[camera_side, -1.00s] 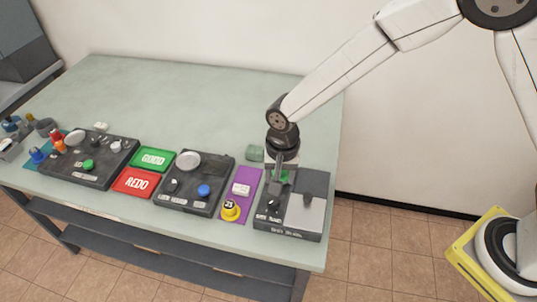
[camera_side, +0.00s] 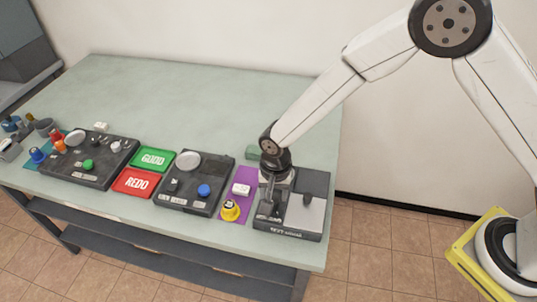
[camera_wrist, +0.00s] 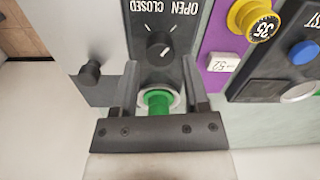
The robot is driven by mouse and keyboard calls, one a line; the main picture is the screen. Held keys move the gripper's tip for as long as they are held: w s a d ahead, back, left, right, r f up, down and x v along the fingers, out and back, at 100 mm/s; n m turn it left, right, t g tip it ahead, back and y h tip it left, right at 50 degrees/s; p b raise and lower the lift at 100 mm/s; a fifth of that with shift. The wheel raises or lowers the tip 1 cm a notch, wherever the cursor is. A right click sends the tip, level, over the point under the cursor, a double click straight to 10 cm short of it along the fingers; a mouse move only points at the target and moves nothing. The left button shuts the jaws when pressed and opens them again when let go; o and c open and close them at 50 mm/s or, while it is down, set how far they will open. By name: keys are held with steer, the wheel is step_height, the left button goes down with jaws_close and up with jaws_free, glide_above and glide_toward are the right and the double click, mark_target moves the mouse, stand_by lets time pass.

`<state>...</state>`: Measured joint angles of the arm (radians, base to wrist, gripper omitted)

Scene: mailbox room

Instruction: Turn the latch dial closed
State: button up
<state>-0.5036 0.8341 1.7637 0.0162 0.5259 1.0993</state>
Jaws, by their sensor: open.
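The latch dial (camera_wrist: 159,45) is a dark round knob on a dark panel in the wrist view. White words OPEN and CLOSED appear upside down beside it, with a small white mark on the knob. I cannot tell exactly which word the mark points to. My gripper (camera_wrist: 160,72) is open, its two fingertips apart and just short of the dial, with nothing held. A green button (camera_wrist: 157,99) in a pale ring shows between the fingers. In the side view my gripper (camera_side: 268,208) points down over the left half of the dark box (camera_side: 292,234) and hides the dial.
A black knob (camera_wrist: 90,72) stands on the box's grey plate beside the dial. A purple mat (camera_side: 237,210) with a yellow knob (camera_side: 230,210) and a white block (camera_side: 241,189) lies left of the box. Other dark panels stand further left. The table's back is clear.

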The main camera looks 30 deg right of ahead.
steer(key=shift+f, duration=1.35)
jaws_close()
steer(key=shift+n, duration=0.4)
steer(key=n, duration=0.9)
steer(key=shift+n, duration=2.1)
